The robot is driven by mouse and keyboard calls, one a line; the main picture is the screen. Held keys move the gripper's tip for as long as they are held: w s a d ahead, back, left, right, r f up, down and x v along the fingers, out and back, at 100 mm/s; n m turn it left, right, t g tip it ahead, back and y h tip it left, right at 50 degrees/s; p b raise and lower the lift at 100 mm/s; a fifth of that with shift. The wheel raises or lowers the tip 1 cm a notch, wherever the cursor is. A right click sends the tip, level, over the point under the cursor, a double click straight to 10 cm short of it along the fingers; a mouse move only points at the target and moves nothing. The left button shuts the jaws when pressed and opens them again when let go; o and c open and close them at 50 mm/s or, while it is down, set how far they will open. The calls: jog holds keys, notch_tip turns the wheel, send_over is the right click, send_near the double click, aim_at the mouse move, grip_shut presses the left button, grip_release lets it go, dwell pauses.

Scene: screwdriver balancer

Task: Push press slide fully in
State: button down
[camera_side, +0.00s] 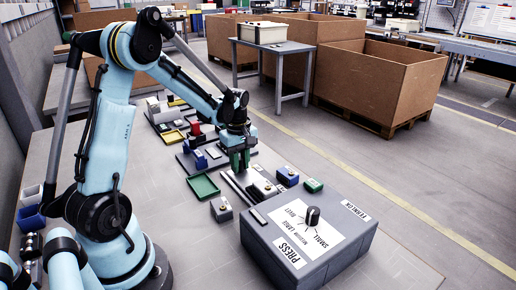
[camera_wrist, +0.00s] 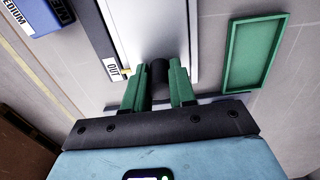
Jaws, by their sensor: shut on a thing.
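My gripper (camera_wrist: 160,90) has green fingers closed on either side of a dark round handle (camera_wrist: 160,66) at the near end of the pale press slide (camera_wrist: 160,25). A white "OUT" label (camera_wrist: 113,68) is beside the slide, to the left of the fingers in the wrist view. In the side view, my gripper (camera_side: 239,160) points down at the far left end of the slide assembly (camera_side: 253,186). The fingers hide part of the handle there. The grey press box (camera_side: 318,245), with a black knob and a white panel, stands to the right of it.
A green tray (camera_wrist: 255,52) lies right of the slide in the wrist view. A blue block marked "MEDIUM" (camera_wrist: 45,14) is at upper left. In the side view, blue (camera_side: 287,176), grey (camera_side: 221,209) and green (camera_side: 313,185) blocks stand near the slide.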

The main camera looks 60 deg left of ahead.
aim_at(273, 192)
jog(key=shift+d, duration=8.15)
jog(key=c, duration=0.8)
grip_release()
jog(key=shift+c, duration=0.2)
jog(key=shift+r, duration=0.1)
jog(key=shift+r, duration=3.4)
